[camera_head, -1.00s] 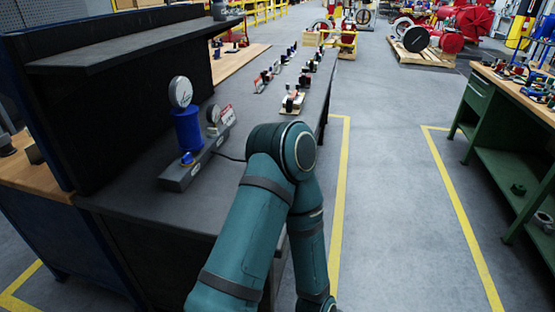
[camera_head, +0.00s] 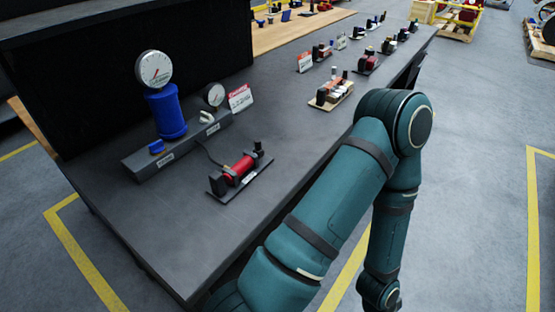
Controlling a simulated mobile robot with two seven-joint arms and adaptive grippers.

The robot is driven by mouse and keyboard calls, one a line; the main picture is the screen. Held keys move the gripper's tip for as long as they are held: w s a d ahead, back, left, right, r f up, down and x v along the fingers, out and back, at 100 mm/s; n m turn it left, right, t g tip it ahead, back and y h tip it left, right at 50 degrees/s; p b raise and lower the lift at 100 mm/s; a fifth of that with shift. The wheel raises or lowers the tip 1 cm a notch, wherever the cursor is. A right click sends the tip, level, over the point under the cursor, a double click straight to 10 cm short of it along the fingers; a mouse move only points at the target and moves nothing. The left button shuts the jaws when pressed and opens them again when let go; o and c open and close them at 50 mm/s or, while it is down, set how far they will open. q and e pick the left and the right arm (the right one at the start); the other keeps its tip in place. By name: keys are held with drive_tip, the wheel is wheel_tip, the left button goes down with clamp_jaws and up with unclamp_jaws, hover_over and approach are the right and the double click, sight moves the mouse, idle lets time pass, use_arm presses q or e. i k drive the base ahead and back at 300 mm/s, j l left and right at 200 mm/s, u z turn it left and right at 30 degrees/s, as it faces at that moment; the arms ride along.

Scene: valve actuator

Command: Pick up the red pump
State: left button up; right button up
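A small pump with a red cylinder body (camera_head: 239,168) and black end fittings lies on a dark flat base plate (camera_head: 225,193) on the grey workbench (camera_head: 215,242). It sits near the front of the bench, just right of the gauge block. A teal arm of mine crosses the lower right of the view, with its elbow over the bench's right edge and its lower links hanging down beyond it. This arm is apart from the red pump in the picture. No gripper fingers show in the view.
A grey block (camera_head: 176,146) carries a blue cylinder (camera_head: 166,113) with a round gauge (camera_head: 153,69) and a smaller gauge (camera_head: 214,95). A red-and-white sign (camera_head: 240,98) stands behind. Another device (camera_head: 332,92) and several more line the bench's far right. The bench front is clear.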

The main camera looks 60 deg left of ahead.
sight(224, 186)
drive_tip(key=i+l, duration=0.1)
drive_tip(key=i, duration=1.4)
drive_tip(key=i+u, duration=0.1)
drive_tip(key=u, duration=0.4)
drive_tip(key=i+u, duration=0.1)
drive_tip(key=u, duration=0.4)
drive_tip(key=i+u, duration=0.1)
drive_tip(key=u, duration=2)
